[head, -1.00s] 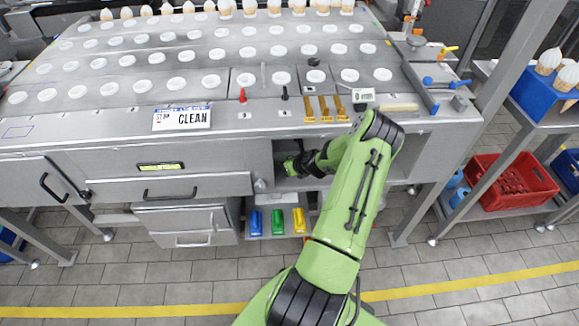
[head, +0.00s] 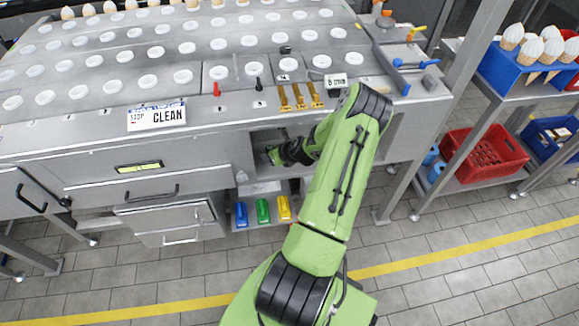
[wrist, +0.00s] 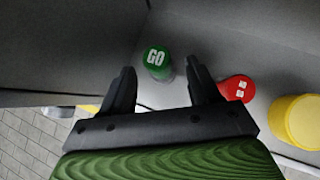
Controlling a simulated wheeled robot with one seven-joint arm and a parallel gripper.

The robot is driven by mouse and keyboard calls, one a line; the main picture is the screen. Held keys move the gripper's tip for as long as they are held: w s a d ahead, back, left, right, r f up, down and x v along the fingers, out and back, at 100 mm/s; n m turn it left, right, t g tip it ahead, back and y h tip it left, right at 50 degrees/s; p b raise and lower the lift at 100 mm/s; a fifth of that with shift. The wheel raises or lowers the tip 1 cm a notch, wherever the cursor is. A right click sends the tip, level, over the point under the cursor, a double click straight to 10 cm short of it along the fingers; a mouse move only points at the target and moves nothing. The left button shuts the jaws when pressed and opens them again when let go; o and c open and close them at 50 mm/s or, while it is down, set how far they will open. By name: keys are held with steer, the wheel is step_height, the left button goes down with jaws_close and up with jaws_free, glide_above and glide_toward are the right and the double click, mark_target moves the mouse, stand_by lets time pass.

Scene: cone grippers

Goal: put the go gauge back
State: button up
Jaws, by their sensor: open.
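The green go gauge (wrist: 157,62), with a white GO on its round end, stands in a grey compartment in the wrist view. My gripper (wrist: 160,72) is open, with one black finger to each side of the gauge in the picture. I cannot tell whether the fingers touch it or how far beyond the tips it is. In the head view my gripper (head: 272,154) reaches into the open compartment (head: 262,137) under the steel worktop; the gauge cannot be made out there.
A red gauge-like piece (wrist: 236,90) stands just right of my right finger, and a larger yellow round piece (wrist: 298,120) farther right. The compartment walls are close around my gripper. Blue, green and yellow items (head: 263,210) sit on a lower shelf.

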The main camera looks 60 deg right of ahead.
steer(key=s+a, duration=0.5)
steer(key=s, duration=0.6)
steer(key=w+a+r+n+g+y, duration=0.2)
steer(key=w+a+r+n, duration=0.3)
steer(key=a+r+n, duration=0.6)
steer(key=w+a+r+n+g+y, duration=0.1)
steer(key=w+a+r+n, duration=0.45)
steer(key=r+n, duration=0.5)
steer(key=s+a+r+n, duration=0.6)
steer(key=a+n, duration=0.2)
steer(key=n, duration=0.1)
steer(key=s+a+r+n, duration=0.6)
steer(key=s+a+n, duration=0.1)
steer(key=a+n, duration=0.2)
steer(key=shift+s+a+n, duration=0.15)
steer(key=shift+s+n, duration=0.15)
steer(key=shift+n, duration=0.15)
